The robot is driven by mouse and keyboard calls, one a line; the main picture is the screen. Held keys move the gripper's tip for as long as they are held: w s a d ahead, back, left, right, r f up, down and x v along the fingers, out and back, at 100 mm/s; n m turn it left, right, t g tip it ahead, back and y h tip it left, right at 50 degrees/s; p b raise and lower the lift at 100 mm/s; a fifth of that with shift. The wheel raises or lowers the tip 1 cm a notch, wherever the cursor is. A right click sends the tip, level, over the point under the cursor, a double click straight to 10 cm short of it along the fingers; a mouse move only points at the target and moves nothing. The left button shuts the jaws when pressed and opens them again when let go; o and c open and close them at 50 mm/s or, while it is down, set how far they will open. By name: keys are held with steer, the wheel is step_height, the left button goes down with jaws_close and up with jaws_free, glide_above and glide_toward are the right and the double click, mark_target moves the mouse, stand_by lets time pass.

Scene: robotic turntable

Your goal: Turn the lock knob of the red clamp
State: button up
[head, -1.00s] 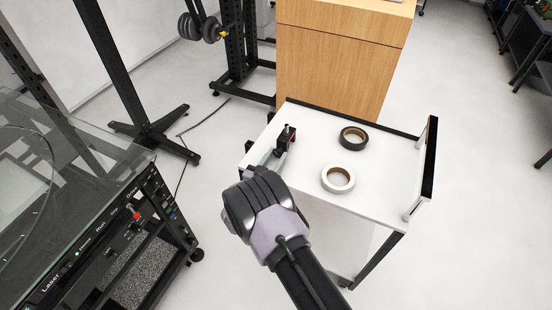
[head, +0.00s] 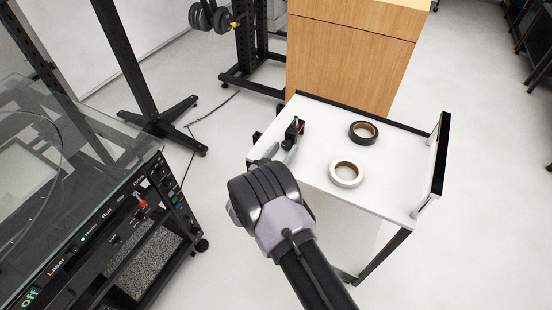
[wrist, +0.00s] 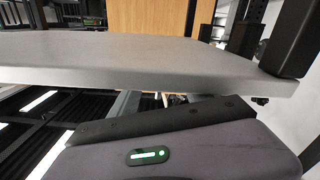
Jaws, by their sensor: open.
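The clamp (head: 294,130), small and black with a bit of red on it, stands at the left side of the white cart top (head: 325,190) in the head view. Its lock knob is too small to make out for sure. My gripper (head: 281,154) is open, with two pale fingers spread just on the near side of the clamp. I see no contact between them. In the wrist view the gripper housing fills the bottom, below a pale slab edge (wrist: 150,55). The fingers and the clamp cannot be made out there.
A black tape roll (head: 363,132) and a white tape roll (head: 347,174) lie right of the clamp. A raised black-edged handle (head: 439,155) bounds the cart's right end. A wooden cabinet (head: 350,55) stands behind. A glass-topped laser machine (head: 75,150) is at the left.

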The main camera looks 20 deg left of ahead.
steer(key=s+a+p, duration=0.1)
steer(key=s+p, duration=0.3)
steer(key=s, duration=1.3)
steer(key=shift+a, duration=0.25)
steer(key=shift+w, duration=0.1)
